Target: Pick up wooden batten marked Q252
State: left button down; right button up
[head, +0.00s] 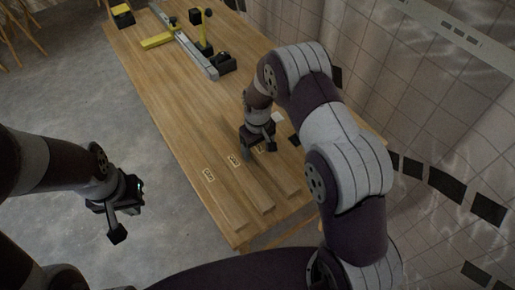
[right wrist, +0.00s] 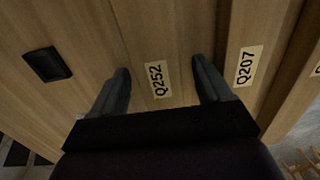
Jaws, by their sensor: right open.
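The batten marked Q252 (right wrist: 155,55) lies on the wooden table, its label between the two fingers of my right gripper (right wrist: 161,72) in the right wrist view. The fingers are apart, one on each side of the batten; I cannot tell whether they touch it.
The batten marked Q207 (right wrist: 241,75) lies close beside, with another labelled batten (head: 222,196) further left. A black square (right wrist: 47,64) lies on the other side. A grey rail (head: 186,43) and yellow-black items stand at the table's far end. A tiled wall is right.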

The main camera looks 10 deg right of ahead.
jog(key=shift+d, duration=0.2)
jog(key=shift+c, duration=0.3)
jog(key=shift+a+r, duration=0.15)
jog(key=shift+a, duration=0.1)
jog(key=c, duration=1.2)
jog(key=shift+o, duration=0.2)
jog(key=shift+d, duration=0.1)
